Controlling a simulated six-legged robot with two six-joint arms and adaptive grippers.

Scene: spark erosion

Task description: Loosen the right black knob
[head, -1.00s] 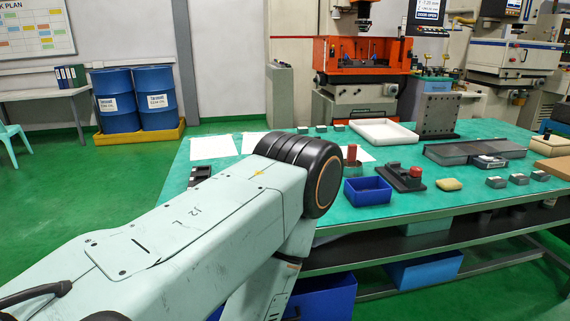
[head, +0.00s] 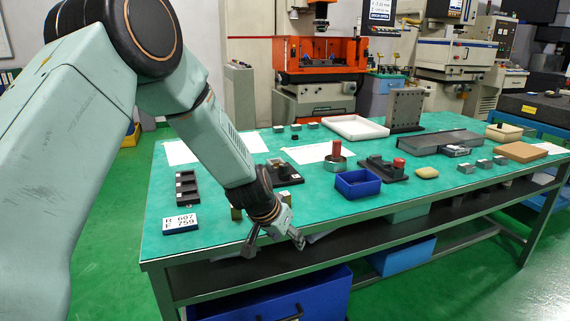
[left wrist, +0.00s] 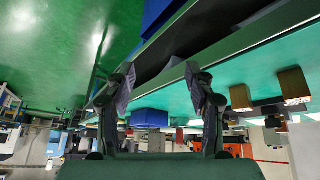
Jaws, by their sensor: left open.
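My left gripper (head: 275,246) hangs at the front edge of the green-topped table (head: 220,240), fingers apart and empty. It also shows open in the left wrist view (left wrist: 160,78), with nothing between the fingers. Another black fixture with a red top (head: 383,169) stands further right, beyond the blue bin. I cannot make out which part is the right black knob. My right gripper is not in view.
A blue bin (head: 357,184), a red-topped round item (head: 336,158) and a black tray (head: 187,188) stand on the table. A number plate (head: 180,223) lies at the left. Brass blocks (left wrist: 240,98) show near the gripper in the left wrist view. Below is a shelf (head: 340,258).

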